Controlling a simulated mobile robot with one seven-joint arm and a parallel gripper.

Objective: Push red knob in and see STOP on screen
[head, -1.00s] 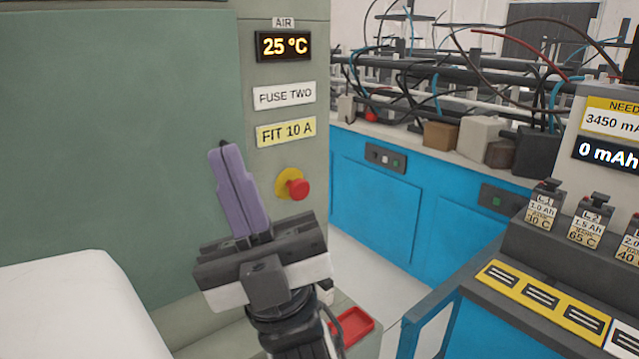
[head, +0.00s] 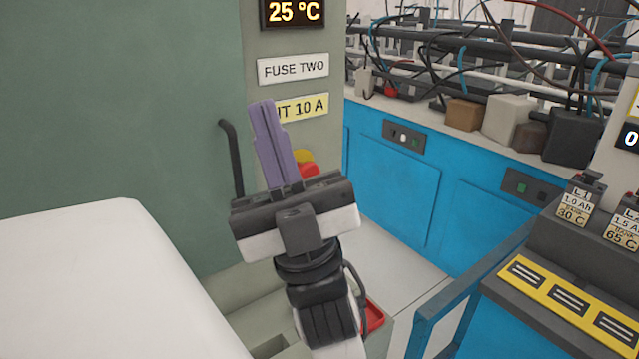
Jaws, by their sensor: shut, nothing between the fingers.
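The red knob (head: 308,170) sits on a yellow base on the narrow front panel of the green cabinet. My gripper (head: 264,106) has its purple fingers closed together and empty, pointing up. In the picture it overlaps the left part of the knob and its base, so they are partly hidden. I cannot tell whether the fingers touch the knob. The display (head: 294,12) above reads 25 °C, with its top cut off by the frame. No STOP text shows.
A FUSE TWO label (head: 293,68) and a partly covered yellow label (head: 312,106) are above the knob. A black handle (head: 232,158) is to the left. A red tray (head: 374,318) lies low behind my arm. Blue cabinets (head: 400,190) and a battery rack (head: 560,290) stand right.

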